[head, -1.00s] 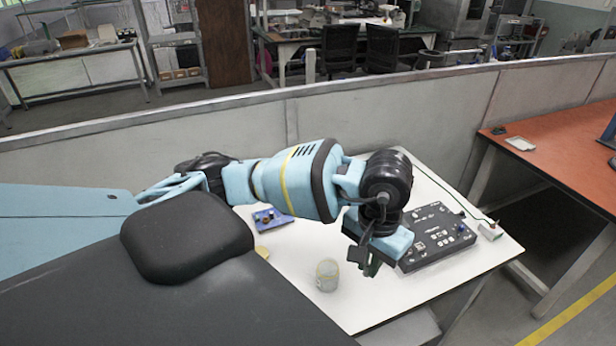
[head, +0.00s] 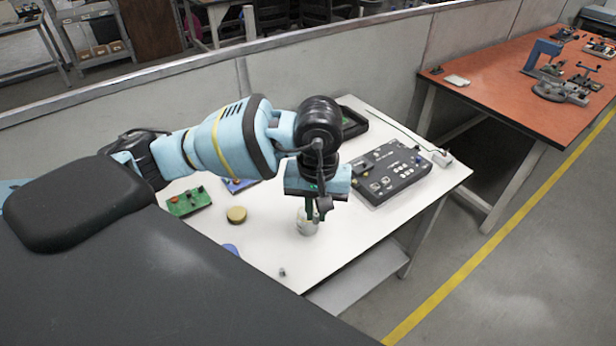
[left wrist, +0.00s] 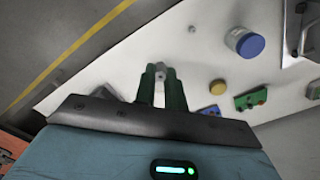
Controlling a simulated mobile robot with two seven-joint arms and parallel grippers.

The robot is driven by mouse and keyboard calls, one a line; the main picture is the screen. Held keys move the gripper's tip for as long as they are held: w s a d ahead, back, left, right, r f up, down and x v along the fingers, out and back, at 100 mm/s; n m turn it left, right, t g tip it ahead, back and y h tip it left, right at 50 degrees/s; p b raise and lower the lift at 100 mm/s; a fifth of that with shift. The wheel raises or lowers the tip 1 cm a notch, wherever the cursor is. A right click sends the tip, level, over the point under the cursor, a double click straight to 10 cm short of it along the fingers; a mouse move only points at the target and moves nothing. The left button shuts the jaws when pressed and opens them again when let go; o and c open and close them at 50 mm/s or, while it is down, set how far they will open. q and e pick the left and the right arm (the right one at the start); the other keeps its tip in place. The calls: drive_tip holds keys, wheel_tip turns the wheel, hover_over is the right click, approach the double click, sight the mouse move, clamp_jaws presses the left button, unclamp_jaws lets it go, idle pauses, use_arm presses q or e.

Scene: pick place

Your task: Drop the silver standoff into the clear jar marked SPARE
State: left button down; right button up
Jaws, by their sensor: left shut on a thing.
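My left gripper (head: 316,215) has dark green fingers pointing down at the clear jar (head: 307,227), overlapping its top in the head view. I cannot tell whether the tips are above or inside its mouth. In the left wrist view the fingers (left wrist: 161,76) are close together on a small grey piece (left wrist: 160,73), apparently the silver standoff; it is mostly hidden. The jar's marking is not readable. My right gripper is out of view.
A black control box (head: 392,172) stands right of the jar. A yellow disc (head: 236,214), a green board (head: 189,201) and a blue-lidded jar (left wrist: 244,42) are on the white table. A small grey part (head: 282,271) lies near the front edge.

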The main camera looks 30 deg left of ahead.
use_arm(q)
drive_tip(key=w+a+f+m, duration=0.1)
drive_tip(key=w+a+m, duration=0.1)
drive_tip(key=m, duration=0.5)
drive_tip(key=w+a+f+m, duration=0.1)
drive_tip(key=w+a+m, duration=0.2)
drive_tip(key=m, duration=0.4)
drive_tip(key=w+a+f+m+b, duration=0.1)
drive_tip(key=w+m, duration=0.3)
drive_tip(key=m, duration=0.4)
drive_tip(key=shift+w+a+f, duration=0.15)
drive_tip(key=shift+a, duration=0.7)
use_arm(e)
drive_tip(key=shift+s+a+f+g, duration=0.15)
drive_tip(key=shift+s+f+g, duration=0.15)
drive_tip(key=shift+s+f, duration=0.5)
use_arm(q)
drive_tip(key=shift+f, duration=0.15)
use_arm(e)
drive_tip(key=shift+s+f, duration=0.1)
